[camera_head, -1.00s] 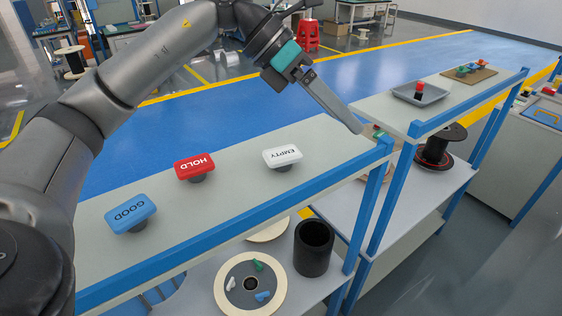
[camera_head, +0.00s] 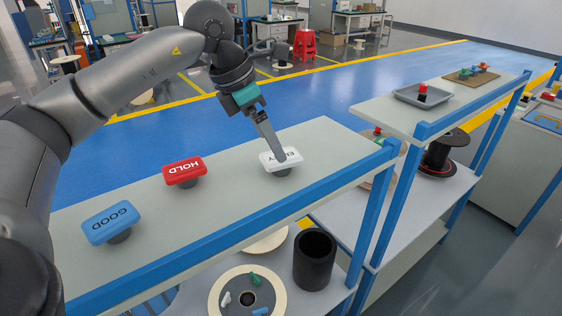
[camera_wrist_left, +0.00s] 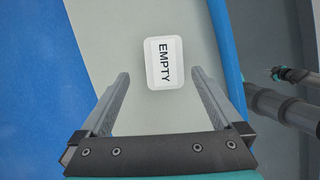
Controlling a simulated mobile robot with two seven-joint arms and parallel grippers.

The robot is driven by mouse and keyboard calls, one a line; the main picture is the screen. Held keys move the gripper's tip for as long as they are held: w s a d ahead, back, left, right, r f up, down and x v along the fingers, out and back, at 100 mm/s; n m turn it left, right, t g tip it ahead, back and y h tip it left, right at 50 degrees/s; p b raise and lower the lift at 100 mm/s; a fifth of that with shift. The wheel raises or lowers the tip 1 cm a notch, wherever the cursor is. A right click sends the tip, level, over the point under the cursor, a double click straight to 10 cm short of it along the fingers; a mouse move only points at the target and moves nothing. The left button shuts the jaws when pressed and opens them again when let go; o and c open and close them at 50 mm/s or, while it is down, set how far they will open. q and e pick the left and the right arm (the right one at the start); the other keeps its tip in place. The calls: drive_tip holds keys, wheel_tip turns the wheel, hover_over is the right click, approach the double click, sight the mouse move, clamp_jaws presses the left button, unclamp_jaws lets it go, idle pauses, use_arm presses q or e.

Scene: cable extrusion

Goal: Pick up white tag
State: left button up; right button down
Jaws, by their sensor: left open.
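The white tag (camera_head: 270,164), marked EMPTY, stands on a dark round base on the grey shelf top (camera_head: 225,190). My left gripper (camera_head: 281,158) is above it in the head view and covers part of its lettering. In the left wrist view the white tag (camera_wrist_left: 164,62) lies just beyond the fingertips, centred a little right of midway between them. My left gripper (camera_wrist_left: 160,73) is open and empty there. The tag's base is hidden in the wrist view.
A red HOLD tag (camera_head: 184,171) and a blue GOOD tag (camera_head: 111,221) stand to the left on the same shelf top. A blue rail (camera_head: 230,240) runs along its front edge. A grey tray (camera_head: 422,96) sits on the higher shelf at right.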

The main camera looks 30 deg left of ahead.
use_arm(q)
drive_tip(key=x, duration=0.2)
drive_tip(key=d+x, duration=0.1)
drive_tip(key=x, duration=0.2)
drive_tip(key=shift+w+f+p, duration=0.1)
drive_tip(key=shift+f+p, duration=0.1)
drive_tip(key=shift+p, duration=0.1)
drive_tip(key=c, duration=1.4)
